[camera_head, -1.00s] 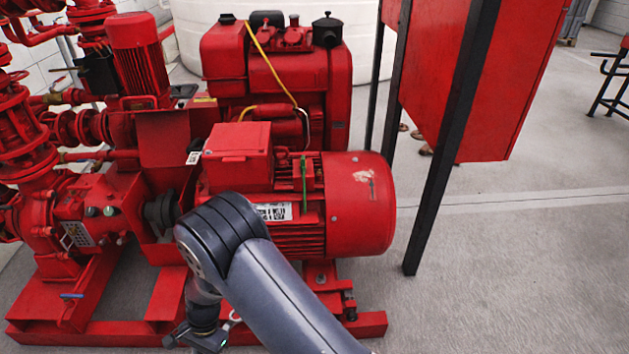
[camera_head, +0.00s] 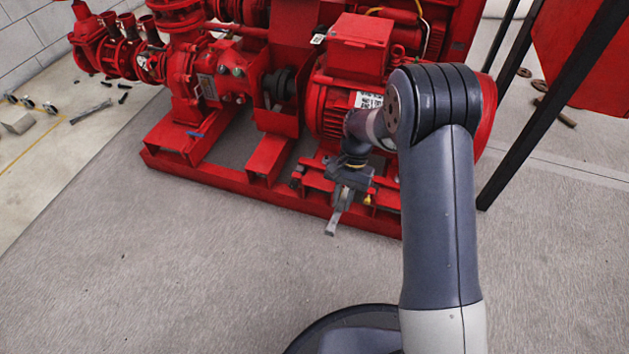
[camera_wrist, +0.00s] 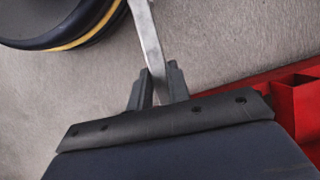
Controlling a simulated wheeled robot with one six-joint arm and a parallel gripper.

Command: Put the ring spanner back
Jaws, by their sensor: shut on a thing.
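My gripper (camera_head: 345,192) hangs in front of the motor end of the red pumpset, low beside its base frame. It is shut on a silver metal spanner (camera_head: 334,221), which points down and towards me. In the wrist view my gripper (camera_wrist: 158,85) has both fingers against the spanner's flat shaft (camera_wrist: 149,38). The shaft runs up out of the picture, so its far end is hidden there. I take it as the ring spanner; its ring shape is too small to make out.
The red pumpset (camera_head: 225,180) fills the back, its base frame close to my gripper. Loose tools, including a long grey one (camera_head: 91,111), lie on the floor at left. Dark posts (camera_head: 555,102) carry a red panel at right. The floor in front is clear.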

